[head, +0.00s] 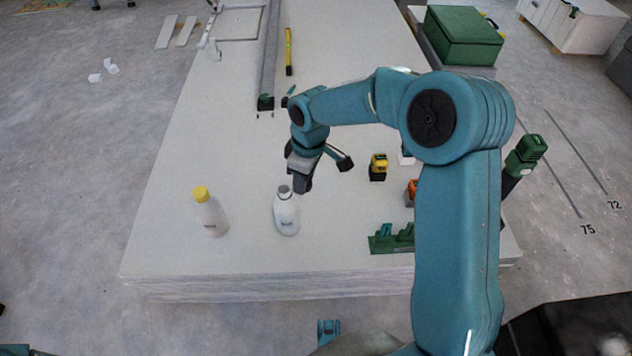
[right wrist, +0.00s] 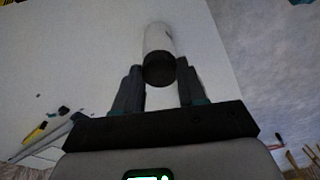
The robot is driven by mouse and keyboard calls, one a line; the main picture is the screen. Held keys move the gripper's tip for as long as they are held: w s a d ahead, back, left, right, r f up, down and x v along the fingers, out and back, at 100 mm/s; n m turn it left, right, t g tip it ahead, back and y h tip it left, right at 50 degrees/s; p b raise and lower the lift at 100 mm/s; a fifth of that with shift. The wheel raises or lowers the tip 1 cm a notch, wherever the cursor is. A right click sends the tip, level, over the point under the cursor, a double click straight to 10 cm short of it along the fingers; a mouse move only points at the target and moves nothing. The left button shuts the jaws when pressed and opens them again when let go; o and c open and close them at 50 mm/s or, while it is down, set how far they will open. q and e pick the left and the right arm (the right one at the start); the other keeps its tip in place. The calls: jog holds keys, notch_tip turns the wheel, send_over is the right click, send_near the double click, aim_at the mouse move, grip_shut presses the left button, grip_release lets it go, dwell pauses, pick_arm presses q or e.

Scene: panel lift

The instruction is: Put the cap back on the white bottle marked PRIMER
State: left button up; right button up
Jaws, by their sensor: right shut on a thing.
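A white bottle (head: 287,216) stands upright near the front of the white panel stack; its dark label text is too small to read. A dark grey cap (head: 283,190) shows at its neck in the head view. My right gripper (head: 299,184) is at the bottle's top, on its right side. In the right wrist view the round dark cap (right wrist: 159,69) sits between the fingertips, with the white bottle (right wrist: 159,38) directly beyond it. The gripper is shut on the cap. I cannot tell whether the cap is seated on the neck. My left gripper is not in view.
A yellow-capped bottle (head: 211,214) stands to the left. A green rack (head: 391,240), a yellow tool (head: 378,165) and an orange tool (head: 411,191) are to the right. A yellow level (head: 289,52) and a long grey bar lie farther back.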

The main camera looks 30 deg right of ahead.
jog(key=s+a+r+m, duration=0.2)
jog(key=a+r+m, duration=0.4)
jog(key=r, duration=0.4)
jog(key=shift+a+m+h, duration=0.4)
jog(key=shift+a, duration=0.45)
jog(key=shift+s+f, duration=0.1)
